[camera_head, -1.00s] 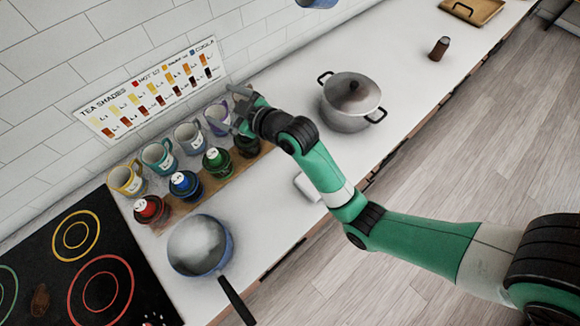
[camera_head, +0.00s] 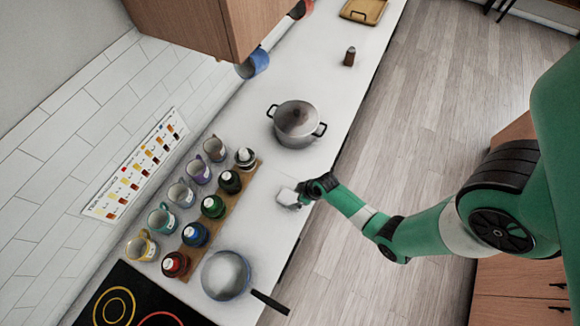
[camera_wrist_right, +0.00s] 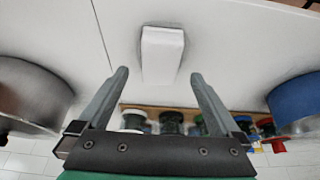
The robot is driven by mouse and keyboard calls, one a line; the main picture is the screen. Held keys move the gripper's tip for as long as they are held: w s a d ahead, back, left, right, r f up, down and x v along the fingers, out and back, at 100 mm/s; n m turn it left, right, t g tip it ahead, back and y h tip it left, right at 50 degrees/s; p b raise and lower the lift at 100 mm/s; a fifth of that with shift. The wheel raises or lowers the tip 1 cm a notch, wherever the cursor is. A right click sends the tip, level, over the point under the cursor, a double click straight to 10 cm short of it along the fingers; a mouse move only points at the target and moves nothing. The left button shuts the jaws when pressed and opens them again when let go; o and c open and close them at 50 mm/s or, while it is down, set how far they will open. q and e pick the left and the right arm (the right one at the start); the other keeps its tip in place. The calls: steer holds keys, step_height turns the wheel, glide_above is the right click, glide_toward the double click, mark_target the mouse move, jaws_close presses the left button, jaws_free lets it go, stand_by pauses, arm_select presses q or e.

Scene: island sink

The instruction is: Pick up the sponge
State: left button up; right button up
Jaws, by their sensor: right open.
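The sponge looks like a plain white block (camera_wrist_right: 162,52) lying on the white counter in the right wrist view. It also shows in the head view (camera_head: 287,197), close to the counter's front edge. My right gripper (camera_wrist_right: 159,78) is open and empty. Its two fingers point toward the near end of the block, which lies between and beyond the fingertips in the picture. In the head view my right gripper (camera_head: 303,192) is right beside the block and hides part of it. Whether they touch cannot be told. My left gripper is not in view.
A lidded pot (camera_head: 297,124) stands farther along the counter. A blue pan (camera_head: 226,275) stands nearer, its handle over the front edge. A wooden rack (camera_head: 225,210) with several jars and a row of mugs (camera_head: 181,194) lie along the wall side.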

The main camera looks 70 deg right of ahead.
mark_target(291, 198)
steer(key=b+x, duration=0.3)
steer(key=x, duration=0.2)
steer(key=shift+f+b, duration=0.15)
steer(key=shift+b, duration=0.15)
steer(key=shift+w+f, duration=0.25)
steer(key=shift+f, duration=0.1)
steer(key=c, duration=1.4)
